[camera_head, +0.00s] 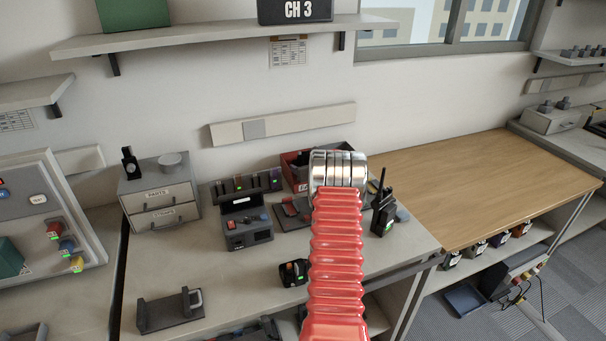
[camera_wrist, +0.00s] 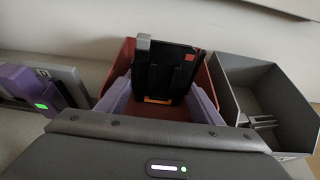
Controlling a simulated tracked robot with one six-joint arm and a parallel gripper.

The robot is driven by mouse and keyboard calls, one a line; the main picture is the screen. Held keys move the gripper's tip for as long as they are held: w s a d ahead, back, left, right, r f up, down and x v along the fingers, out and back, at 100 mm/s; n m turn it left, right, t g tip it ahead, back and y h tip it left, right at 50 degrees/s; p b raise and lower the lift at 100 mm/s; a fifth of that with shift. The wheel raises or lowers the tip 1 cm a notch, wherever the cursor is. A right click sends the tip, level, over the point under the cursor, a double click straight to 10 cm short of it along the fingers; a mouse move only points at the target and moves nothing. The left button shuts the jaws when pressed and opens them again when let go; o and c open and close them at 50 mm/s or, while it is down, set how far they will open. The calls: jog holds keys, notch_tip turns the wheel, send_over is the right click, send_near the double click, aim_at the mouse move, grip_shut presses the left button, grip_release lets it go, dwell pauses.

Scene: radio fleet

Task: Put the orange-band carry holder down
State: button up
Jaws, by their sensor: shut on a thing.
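My gripper (camera_wrist: 160,98), with two pale purple fingers, is shut on a black carry holder (camera_wrist: 166,68) in the wrist view. The holder is upright, with an orange band (camera_wrist: 158,100) low on it and a small red-orange patch near its top right. It is at a red bin (camera_wrist: 213,85), within the bin's outline; I cannot tell whether its bottom touches the bin floor. In the head view the red bin (camera_head: 290,160) stands at the back of the grey bench, partly behind my red arm. My gripper and the holder are hidden there.
A grey bin (camera_wrist: 285,95) stands right of the red bin. A rack with purple units (camera_head: 264,180) is at its left. A black radio (camera_head: 383,212) stands upright near the bench's right end. The wooden bench (camera_head: 460,190) is clear on top.

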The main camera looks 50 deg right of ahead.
jog(key=shift+f, duration=1.45)
jog(key=o, duration=0.8)
jog(key=shift+f, duration=0.1)
jog(key=shift+v, duration=6.1)
